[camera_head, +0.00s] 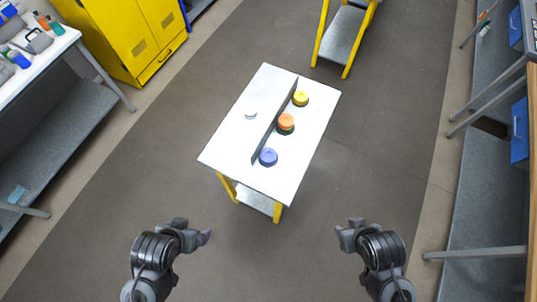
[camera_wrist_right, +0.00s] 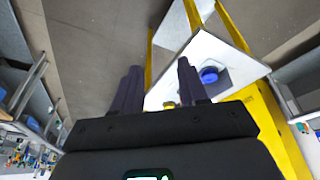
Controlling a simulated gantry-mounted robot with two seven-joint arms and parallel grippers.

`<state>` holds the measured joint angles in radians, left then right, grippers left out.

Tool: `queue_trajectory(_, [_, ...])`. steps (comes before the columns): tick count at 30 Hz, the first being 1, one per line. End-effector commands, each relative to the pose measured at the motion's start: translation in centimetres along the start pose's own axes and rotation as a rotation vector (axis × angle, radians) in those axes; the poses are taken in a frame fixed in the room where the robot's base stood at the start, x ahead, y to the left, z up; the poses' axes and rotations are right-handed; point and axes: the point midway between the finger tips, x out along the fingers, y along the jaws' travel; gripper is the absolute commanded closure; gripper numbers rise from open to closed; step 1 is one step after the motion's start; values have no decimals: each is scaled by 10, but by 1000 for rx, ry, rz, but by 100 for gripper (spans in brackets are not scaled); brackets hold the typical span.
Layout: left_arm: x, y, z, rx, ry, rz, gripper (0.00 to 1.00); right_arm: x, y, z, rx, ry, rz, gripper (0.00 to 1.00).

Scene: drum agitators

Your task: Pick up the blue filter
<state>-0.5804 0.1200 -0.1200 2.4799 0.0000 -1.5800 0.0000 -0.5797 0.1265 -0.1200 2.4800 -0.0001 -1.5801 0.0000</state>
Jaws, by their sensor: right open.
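The blue filter (camera_head: 268,157) is a round, blue-violet cap-like piece on the white table (camera_head: 225,150), near its front edge and right of the dark divider. A blue round piece (camera_wrist_right: 209,75) also shows on a white top in the right wrist view, beyond the fingers. My left gripper (camera_head: 193,232) is open and empty, in front of the table at the lower left. My right gripper (camera_head: 348,228) is open and empty at the lower right, apart from the table. Its two dark fingers show in its wrist view (camera_wrist_right: 160,90) with nothing between them.
An orange filter (camera_head: 286,122) and a yellow filter (camera_head: 301,98) sit behind the blue one. A small white piece (camera_head: 250,115) lies left of the divider (camera_head: 275,120). A yellow cabinet (camera_head: 130,35) and side benches stand around; the floor between is clear.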

Motion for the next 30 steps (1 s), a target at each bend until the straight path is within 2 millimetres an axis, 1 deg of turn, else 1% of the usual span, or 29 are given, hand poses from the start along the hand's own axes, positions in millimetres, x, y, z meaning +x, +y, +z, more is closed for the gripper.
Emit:
queue_trajectory(7, [0, 0, 0, 0, 0, 0, 3, 0, 0, 0, 2, 0, -1, 57])
queue_trajectory(8, [0, 0, 0, 0, 0, 0, 3, 0, 0, 0, 2, 0, -2, 54])
queue_trajectory(18, [0, 0, 0, 0, 0, 0, 3, 0, -2, -1, 9, 1, -7, 2])
queue_trajectory(19, [0, 0, 0, 0, 0, 0, 3, 0, -2, -1, 9, 1, -7, 0])
queue_trajectory(26, [0, 0, 0, 0, 1, 0, 3, 0, -1, -1, 2, 3, -4, 0])
queue_trajectory(30, [0, 0, 0, 0, 1, 0, 3, 0, -1, -3, -46, 12, -3, 0])
